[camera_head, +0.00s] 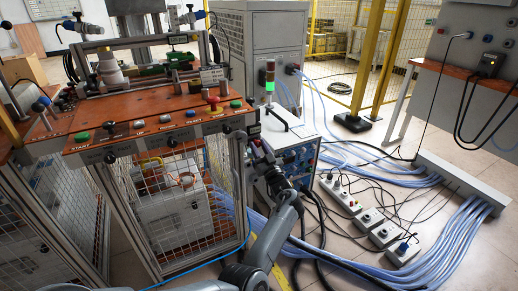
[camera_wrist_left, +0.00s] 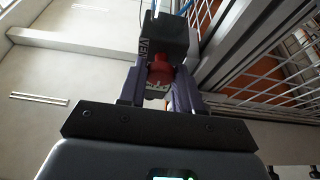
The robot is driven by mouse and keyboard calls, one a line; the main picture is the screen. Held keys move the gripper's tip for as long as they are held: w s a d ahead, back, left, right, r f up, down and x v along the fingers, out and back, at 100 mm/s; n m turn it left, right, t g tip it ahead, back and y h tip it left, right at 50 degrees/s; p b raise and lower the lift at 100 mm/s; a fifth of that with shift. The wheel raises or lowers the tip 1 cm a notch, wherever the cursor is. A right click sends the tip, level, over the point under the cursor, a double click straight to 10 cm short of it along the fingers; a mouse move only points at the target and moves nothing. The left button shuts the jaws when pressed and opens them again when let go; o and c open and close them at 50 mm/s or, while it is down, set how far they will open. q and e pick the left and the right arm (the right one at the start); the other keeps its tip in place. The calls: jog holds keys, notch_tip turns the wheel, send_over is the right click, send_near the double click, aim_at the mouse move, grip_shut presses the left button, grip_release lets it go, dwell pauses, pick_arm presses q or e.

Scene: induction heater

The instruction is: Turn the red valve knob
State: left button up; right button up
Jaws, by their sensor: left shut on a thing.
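The red valve knob (camera_wrist_left: 159,72) shows in the left wrist view, below a black block (camera_wrist_left: 166,38) with white lettering. My left gripper (camera_wrist_left: 160,88) has one finger on each side of the knob and is shut on it. In the head view, my left gripper (camera_head: 254,143) is beside the right front corner of the orange-topped workbench, at the end of my grey arm. The knob cannot be made out in the head view, where the gripper and bench corner crowd that spot. My right gripper is in neither view.
The orange bench top (camera_head: 165,127) carries several buttons, including a red one (camera_head: 213,103). A wire-mesh frame (camera_head: 170,205) stands below it. Blue hoses (camera_head: 440,235) and power strips (camera_head: 380,232) lie on the floor at right.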

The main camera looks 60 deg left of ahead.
pick_arm(q)
jog(key=o, duration=0.8)
jog(key=shift+c, duration=0.2)
jog(key=shift+d, duration=0.1)
jog(key=shift+d, duration=0.2)
jog(key=p+v, duration=0.4)
jog(key=v, duration=0.6)
jog(key=shift+f, duration=0.2)
